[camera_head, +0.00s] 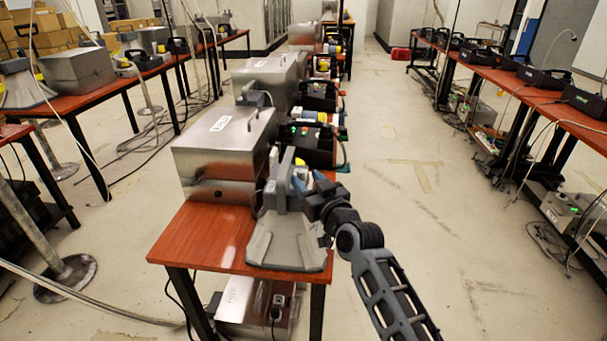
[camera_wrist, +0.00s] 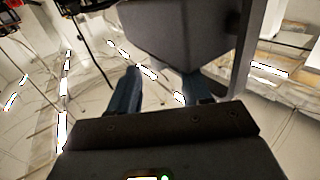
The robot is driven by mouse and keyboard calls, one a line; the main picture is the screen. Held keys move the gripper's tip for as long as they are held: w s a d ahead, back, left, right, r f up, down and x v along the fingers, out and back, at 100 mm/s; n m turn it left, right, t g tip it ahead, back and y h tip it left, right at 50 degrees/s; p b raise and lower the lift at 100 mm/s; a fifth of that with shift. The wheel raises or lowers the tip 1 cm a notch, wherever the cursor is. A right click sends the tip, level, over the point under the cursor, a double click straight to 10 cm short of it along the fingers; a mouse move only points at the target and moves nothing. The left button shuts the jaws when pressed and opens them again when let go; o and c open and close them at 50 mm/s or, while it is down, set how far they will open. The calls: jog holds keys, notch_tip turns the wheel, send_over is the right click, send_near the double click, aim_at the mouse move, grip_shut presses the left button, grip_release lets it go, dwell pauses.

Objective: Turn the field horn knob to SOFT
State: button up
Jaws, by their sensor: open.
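A grey unit with a flared base, apparently the field horn (camera_head: 285,245), stands on the front end of the middle red-brown table. My gripper (camera_head: 308,181) is at the upper right side of this unit, with its blue fingers near the upper part. In the wrist view my gripper (camera_wrist: 160,80) has its two blue fingers spread apart. A dark grey block (camera_wrist: 175,38), likely part of the horn, is just beyond and above the fingertips. I cannot tell whether they touch it. The knob and the SOFT mark cannot be made out in either view.
The aisle floor (camera_head: 440,230) on the right is clear.

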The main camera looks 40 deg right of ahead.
jog(key=shift+x, duration=0.95)
grip_shut()
